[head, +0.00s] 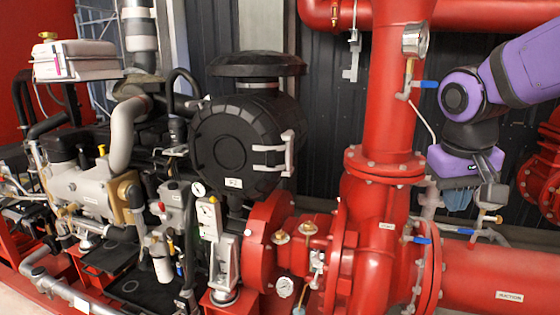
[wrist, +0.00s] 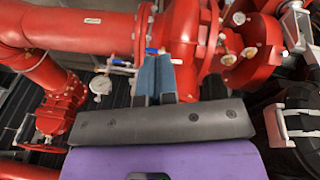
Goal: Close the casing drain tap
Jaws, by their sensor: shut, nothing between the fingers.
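Several small taps with blue lever handles sit around the red pump casing (head: 372,215). In the head view one blue handle (head: 418,239) lies beside the casing, one (head: 466,231) is just right of it, and one (head: 425,84) is higher by the gauge. I cannot tell which is the casing drain tap. My gripper (head: 458,200) points down, right of the casing and above the two lower handles. In the wrist view its blue fingertips (wrist: 165,75) are together and empty. A blue handle (wrist: 152,51) shows just beyond them; contact cannot be told.
The red vertical pipe (head: 395,95) stands left of my arm. The red suction pipe (head: 500,270) runs below my gripper. A pressure gauge (head: 415,40) sits high on the vertical pipe. Thin grey tubing (head: 490,234) runs near the blue handles.

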